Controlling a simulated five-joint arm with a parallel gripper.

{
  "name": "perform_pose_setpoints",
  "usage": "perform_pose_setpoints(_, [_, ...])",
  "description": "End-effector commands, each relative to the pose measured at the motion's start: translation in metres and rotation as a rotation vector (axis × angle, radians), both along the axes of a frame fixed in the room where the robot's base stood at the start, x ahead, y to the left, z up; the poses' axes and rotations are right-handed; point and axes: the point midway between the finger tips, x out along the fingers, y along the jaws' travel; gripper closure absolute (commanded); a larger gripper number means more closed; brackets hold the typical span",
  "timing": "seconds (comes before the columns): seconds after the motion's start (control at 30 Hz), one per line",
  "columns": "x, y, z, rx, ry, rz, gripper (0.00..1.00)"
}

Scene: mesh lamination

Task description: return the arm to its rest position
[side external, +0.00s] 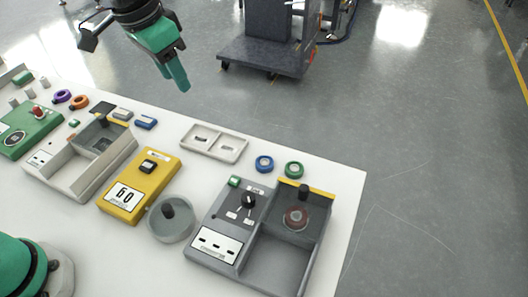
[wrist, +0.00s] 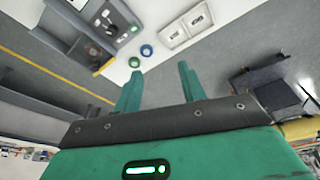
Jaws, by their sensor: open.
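My gripper (side external: 179,77) hangs in the air above the far edge of the white table (side external: 336,183), at the upper left of the side external view. Its green fingers point down and hold nothing. In the wrist view my gripper (wrist: 158,88) shows two green fingers spread apart with an empty gap between them. The table's objects lie below and apart from it. Part of my arm is cut off by the top of the side external view.
A grey machine (side external: 265,236), a yellow box (side external: 139,186), a round grey dish (side external: 171,222), a light tray (side external: 214,143), a blue ring (side external: 264,164) and a green ring (side external: 293,170) stand on the table. A dark cart (side external: 268,53) stands on the floor behind.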

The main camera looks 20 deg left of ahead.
Motion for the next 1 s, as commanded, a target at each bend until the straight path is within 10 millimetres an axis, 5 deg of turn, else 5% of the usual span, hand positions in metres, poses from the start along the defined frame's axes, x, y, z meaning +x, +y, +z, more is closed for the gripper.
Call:
perform_pose_setpoints(0.5, [-0.078,0.111,0.002,-0.038,-0.128,0.214,0.59])
perform_pose_setpoints(1.0, [-0.150,0.169,-0.034,-0.047,-0.239,0.387,0.59])
